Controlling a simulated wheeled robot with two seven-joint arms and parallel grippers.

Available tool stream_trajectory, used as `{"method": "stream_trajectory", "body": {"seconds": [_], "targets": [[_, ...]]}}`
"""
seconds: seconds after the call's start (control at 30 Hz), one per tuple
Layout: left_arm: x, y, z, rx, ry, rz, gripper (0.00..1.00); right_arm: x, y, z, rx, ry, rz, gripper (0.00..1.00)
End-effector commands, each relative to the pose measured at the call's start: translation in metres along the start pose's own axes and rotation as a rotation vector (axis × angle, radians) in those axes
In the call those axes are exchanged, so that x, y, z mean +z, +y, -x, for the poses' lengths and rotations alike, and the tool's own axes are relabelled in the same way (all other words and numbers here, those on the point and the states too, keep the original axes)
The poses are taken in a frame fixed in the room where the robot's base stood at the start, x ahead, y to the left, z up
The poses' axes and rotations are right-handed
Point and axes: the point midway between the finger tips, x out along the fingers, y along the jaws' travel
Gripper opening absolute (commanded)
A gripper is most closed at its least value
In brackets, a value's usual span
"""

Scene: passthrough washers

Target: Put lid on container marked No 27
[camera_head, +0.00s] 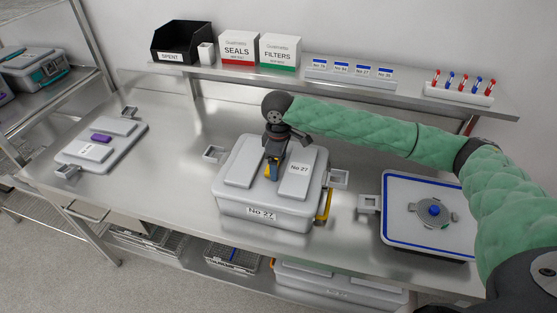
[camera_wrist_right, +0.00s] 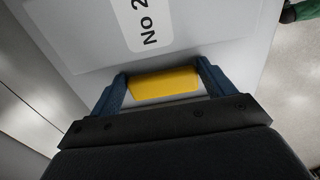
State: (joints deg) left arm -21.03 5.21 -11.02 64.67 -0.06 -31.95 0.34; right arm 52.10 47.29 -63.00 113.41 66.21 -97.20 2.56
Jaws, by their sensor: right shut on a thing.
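The grey container marked No 27 (camera_head: 262,214) stands on the steel table, its label facing the front. A grey lid labelled No 27 (camera_head: 299,172) lies over its top, lined up with it; I cannot tell whether it is fully seated. My right gripper (camera_head: 273,171) is at the middle of the lid, shut on its yellow handle (camera_wrist_right: 165,83). In the right wrist view the blue fingers (camera_wrist_right: 162,88) sit at both ends of the handle. A yellow latch (camera_head: 323,207) shows on the container's right side. My left gripper is out of view.
Another grey lid with a purple handle (camera_head: 101,138) lies at the table's left. A blue-rimmed tray (camera_head: 389,233) with a round fitting (camera_head: 435,211) is at the right. A back shelf (camera_head: 330,83) holds boxes. Bare table lies left of the container.

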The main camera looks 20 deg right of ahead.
Motion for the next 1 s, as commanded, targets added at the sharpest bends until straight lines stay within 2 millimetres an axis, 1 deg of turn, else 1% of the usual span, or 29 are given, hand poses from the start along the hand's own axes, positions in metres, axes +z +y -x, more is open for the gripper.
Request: {"method": "stream_trajectory", "body": {"seconds": [0.47, 0.5, 0.57, 0.6, 1.0], "targets": [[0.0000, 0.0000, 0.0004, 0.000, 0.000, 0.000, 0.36, -0.0003, 0.0003, 0.0003, 0.001, 0.001, 0.000, 0.34], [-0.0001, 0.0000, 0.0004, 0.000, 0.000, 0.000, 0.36, -0.0003, 0.0003, 0.0003, 0.001, 0.001, 0.000, 0.85], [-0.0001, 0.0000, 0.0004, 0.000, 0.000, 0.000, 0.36, -0.0003, 0.0003, 0.0002, 0.001, 0.001, 0.000, 0.97], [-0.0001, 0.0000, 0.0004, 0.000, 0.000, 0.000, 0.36, -0.0003, 0.0002, 0.0001, 0.001, 0.001, 0.000, 1.00], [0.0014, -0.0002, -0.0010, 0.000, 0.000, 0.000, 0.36, 0.0001, 0.0000, -0.0012, 0.000, 0.000, 0.000, 1.00]]}}
